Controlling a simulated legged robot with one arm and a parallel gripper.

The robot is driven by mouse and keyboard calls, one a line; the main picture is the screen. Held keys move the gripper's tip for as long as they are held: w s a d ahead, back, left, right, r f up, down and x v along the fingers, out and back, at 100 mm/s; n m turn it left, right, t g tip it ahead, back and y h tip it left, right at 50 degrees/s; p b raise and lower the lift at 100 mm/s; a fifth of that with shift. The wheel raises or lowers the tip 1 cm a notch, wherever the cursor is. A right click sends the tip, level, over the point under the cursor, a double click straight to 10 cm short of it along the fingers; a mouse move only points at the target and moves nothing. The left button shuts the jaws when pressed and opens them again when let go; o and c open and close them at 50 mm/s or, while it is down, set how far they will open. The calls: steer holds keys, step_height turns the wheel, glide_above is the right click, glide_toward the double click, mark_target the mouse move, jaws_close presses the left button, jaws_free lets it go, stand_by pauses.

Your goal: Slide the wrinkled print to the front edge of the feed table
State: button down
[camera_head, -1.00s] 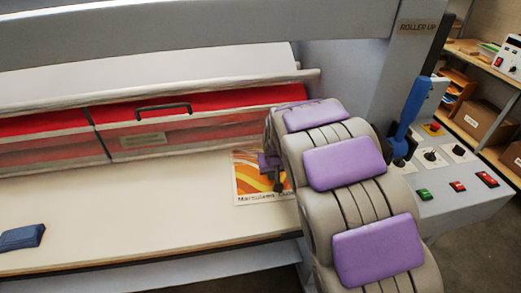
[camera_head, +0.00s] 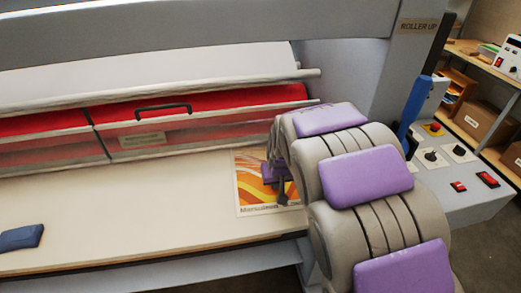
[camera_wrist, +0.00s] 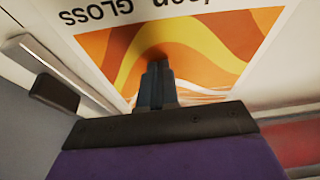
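The print (camera_head: 248,185), an orange, yellow and white sheet with lettering along its front edge, lies on the cream feed table (camera_head: 110,207). Its back part reaches toward the red guard, and its right side is partly hidden by my arm. A strip of bare table shows between the print and the table's front edge. My gripper (camera_head: 282,198) points down over the print's front half. In the wrist view the fingers (camera_wrist: 157,72) are together, with their tips at the print (camera_wrist: 205,48), seemingly touching it. No wrinkle can be made out.
A red guard with a dark handle (camera_head: 163,111) spans the back of the table. A blue pad (camera_head: 21,237) lies at the front left. A blue lever (camera_head: 412,108) and control panel (camera_head: 450,185) stand right of my arm. The table's middle is clear.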

steer(key=shift+s+d, duration=0.15)
steer(key=shift+s, duration=0.25)
steer(key=shift+r, duration=0.1)
steer(key=shift+r+p, duration=0.5)
steer(key=shift+r, duration=0.45)
step_height(320, 180, up, 5)
steer(key=shift+p, duration=1.05)
steer(key=shift+w, duration=0.1)
